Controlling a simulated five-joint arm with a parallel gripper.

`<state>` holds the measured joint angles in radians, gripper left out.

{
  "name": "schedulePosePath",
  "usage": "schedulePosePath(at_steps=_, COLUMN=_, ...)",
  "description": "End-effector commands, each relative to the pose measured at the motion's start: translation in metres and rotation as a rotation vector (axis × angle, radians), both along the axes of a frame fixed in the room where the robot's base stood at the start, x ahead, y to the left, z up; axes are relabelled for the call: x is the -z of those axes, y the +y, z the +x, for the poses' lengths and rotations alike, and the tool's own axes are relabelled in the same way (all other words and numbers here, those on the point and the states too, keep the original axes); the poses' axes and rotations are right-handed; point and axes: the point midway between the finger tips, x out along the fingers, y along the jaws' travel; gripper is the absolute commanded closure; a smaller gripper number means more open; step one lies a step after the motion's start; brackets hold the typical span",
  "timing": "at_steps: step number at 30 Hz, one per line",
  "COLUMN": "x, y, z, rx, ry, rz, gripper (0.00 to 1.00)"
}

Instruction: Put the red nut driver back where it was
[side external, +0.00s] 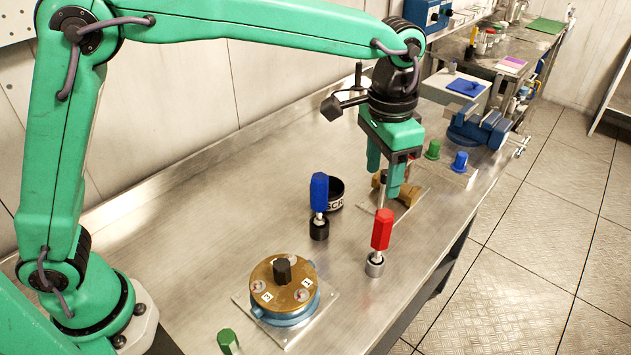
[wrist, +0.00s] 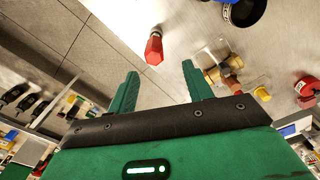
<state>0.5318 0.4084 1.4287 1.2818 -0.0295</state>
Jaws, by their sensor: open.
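The red nut driver (side external: 381,230) stands upright, its lower end in a small round metal holder (side external: 375,265) near the bench's front edge. In the wrist view the red handle (wrist: 154,48) shows just beyond the fingertips, towards the top. My gripper (side external: 384,178) is open and empty. It hangs above and behind the red nut driver, apart from it. Its two green fingers also show in the wrist view (wrist: 160,72), with nothing between them.
A blue-handled driver (side external: 319,192) stands in a black holder left of the red one, before a dark round bin (side external: 336,204). A brass-topped unit (side external: 284,281) and a green handle (side external: 228,341) are nearer. Brass fittings (side external: 408,194) lie behind. Bare bench separates the red and blue drivers.

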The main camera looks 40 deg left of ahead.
Motion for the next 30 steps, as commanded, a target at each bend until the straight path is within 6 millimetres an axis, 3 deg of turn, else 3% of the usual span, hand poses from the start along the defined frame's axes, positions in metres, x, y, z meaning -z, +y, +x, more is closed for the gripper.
schedulePosePath(at_steps=8, x=-0.032, y=0.058, z=-0.019, rx=-0.084, ry=-0.069, rz=-0.037, gripper=0.49)
schedulePosePath(at_steps=15, x=-0.053, y=0.113, z=-0.049, rx=-0.169, ry=-0.143, rz=-0.067, gripper=0.49)
schedulePosePath(at_steps=22, x=-0.062, y=0.160, z=-0.085, rx=-0.250, ry=-0.217, rz=-0.089, gripper=0.49)
schedulePosePath(at_steps=30, x=-0.058, y=0.204, z=-0.132, rx=-0.343, ry=-0.307, rz=-0.108, gripper=0.49)
